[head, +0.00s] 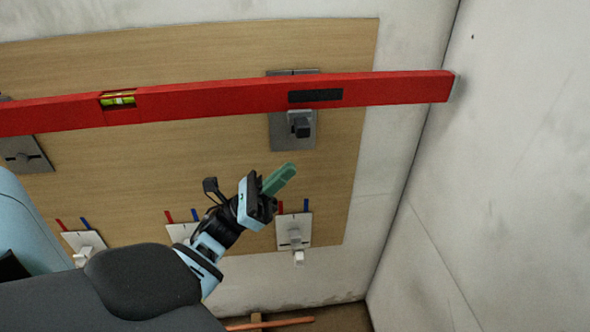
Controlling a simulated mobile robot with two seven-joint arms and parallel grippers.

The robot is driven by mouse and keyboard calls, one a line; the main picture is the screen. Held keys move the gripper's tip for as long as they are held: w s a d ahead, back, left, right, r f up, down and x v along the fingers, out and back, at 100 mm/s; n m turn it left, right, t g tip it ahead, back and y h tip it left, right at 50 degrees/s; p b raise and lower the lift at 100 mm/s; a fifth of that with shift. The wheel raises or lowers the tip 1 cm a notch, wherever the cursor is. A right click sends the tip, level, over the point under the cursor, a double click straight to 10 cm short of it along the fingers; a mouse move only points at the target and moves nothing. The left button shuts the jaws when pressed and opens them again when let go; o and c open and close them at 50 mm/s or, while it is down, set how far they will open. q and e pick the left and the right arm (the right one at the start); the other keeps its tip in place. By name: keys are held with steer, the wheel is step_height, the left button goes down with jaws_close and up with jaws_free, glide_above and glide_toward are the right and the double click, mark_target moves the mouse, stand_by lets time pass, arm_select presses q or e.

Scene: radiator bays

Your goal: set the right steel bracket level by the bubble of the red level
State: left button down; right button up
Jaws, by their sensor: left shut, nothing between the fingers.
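The red level (220,98) lies across the upper part of the board, its left end out of view. It slopes slightly up to the right in the picture. Its yellow-green vial (118,100) is at the left; the bubble is too small to place surely. The right steel bracket (279,131) is a grey plate behind the level's right part, with a dark block (301,127) just under the level. The level hides the plate's middle. My left gripper (284,176), with green fingers, is shut and empty, below the right bracket and apart from it. My right gripper is out of view.
A left bracket plate (38,162) shows at the left edge. Small white plates (294,232) with red and blue marks line the wooden board's (200,50) lower edge. A pale wall (520,150) stands close at the right. A copper-coloured pipe (270,324) lies at the bottom.

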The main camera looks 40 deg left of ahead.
arm_select(q)
steer(key=b+v, duration=0.1)
steer(key=v, duration=0.5)
steer(key=shift+a, duration=0.2)
steer(key=c, duration=2.1)
jaws_free()
steer(key=shift+b+v, duration=0.35)
steer(key=shift+v, duration=0.45)
steer(key=shift+c, duration=0.2)
